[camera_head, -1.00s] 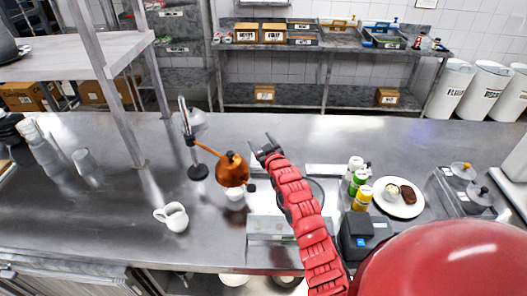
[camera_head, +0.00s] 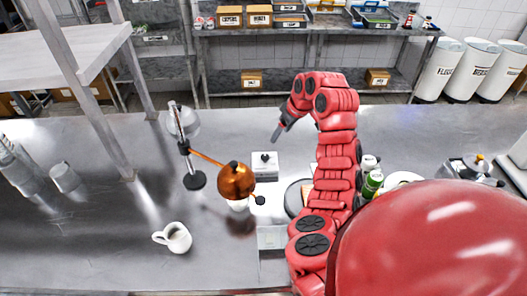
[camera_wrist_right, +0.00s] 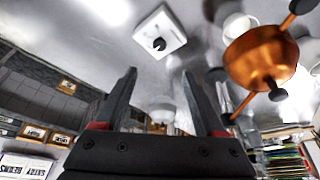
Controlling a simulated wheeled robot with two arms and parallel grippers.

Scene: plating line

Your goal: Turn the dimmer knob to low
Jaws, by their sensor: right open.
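The dimmer is a small white square plate (camera_head: 264,170) with a black knob (camera_head: 264,158) on top. It sits on the steel counter, right of a copper dome. It also shows in the right wrist view, plate (camera_wrist_right: 172,27) and knob (camera_wrist_right: 159,44), above the fingers and apart from them. My right gripper (camera_head: 277,136) points down and left, above and behind the dimmer in the head view. In the wrist view its two fingers (camera_wrist_right: 158,85) stand apart with nothing between them. The knob's setting cannot be read. My left gripper is not in view.
The copper dome (camera_head: 235,181) on a lamp stand (camera_head: 194,180) is close left of the dimmer, over a white cup (camera_head: 238,205). A white pitcher (camera_head: 175,238) stands front left. Bottles (camera_head: 371,184) stand right of my arm. The counter behind the dimmer is clear.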

